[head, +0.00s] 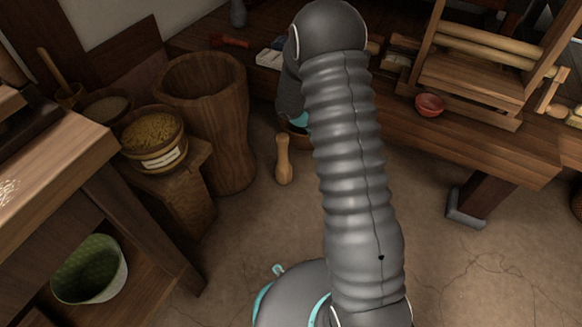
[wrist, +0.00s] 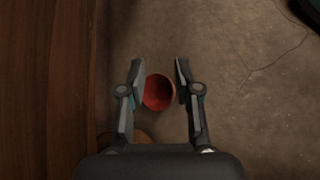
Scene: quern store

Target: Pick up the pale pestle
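The pale pestle (head: 284,160) is light wood with a narrow neck and a wider lower end. In the head view it is on the floor between the big wooden mortar and my arm, and looks upright. My gripper (wrist: 159,64) is open, its two fingers spread and nothing held between them. In the head view my arm mostly hides it. In the wrist view it points down at the floor, with a reddish bowl (wrist: 159,92) showing below, between the fingers. A tan rounded shape (wrist: 138,137) is partly hidden behind the gripper body; I cannot tell whether it is the pestle.
A wooden mortar (head: 205,115) stands left of the pestle. A stool (head: 180,195) carries a grain tub (head: 152,138). A long bench (head: 470,150) runs behind and right, with a small red bowl (head: 430,105) on it. Floor in front of the pestle is clear.

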